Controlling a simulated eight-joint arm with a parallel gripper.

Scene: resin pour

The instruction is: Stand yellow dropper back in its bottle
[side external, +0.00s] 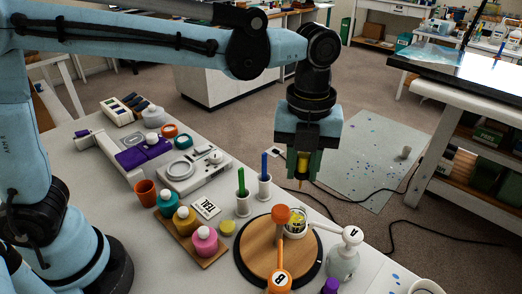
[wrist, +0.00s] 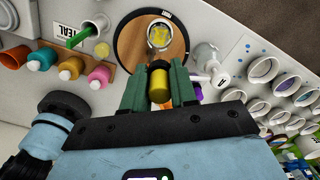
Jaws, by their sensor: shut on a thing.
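My gripper (side external: 303,170) is shut on the yellow dropper (side external: 302,166) and holds it in the air, tip down, beyond the turntable. In the wrist view the yellow dropper (wrist: 159,88), with a dark end, sits between the green fingers (wrist: 157,86). A yellow bottle (side external: 184,221) with a pale top stands between a teal bottle (side external: 167,204) and a pink bottle (side external: 204,242) on a wooden tray (side external: 208,263); the yellow bottle also shows in the wrist view (wrist: 71,70). The dropper is well apart from it.
A clear cup with yellow contents (side external: 297,223) stands on the round wooden turntable (side external: 257,262). A white pump bottle marked A (side external: 343,261) and an orange one marked B (side external: 279,283) stand nearby. Green (side external: 241,181) and blue (side external: 264,164) sticks rise from white holders.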

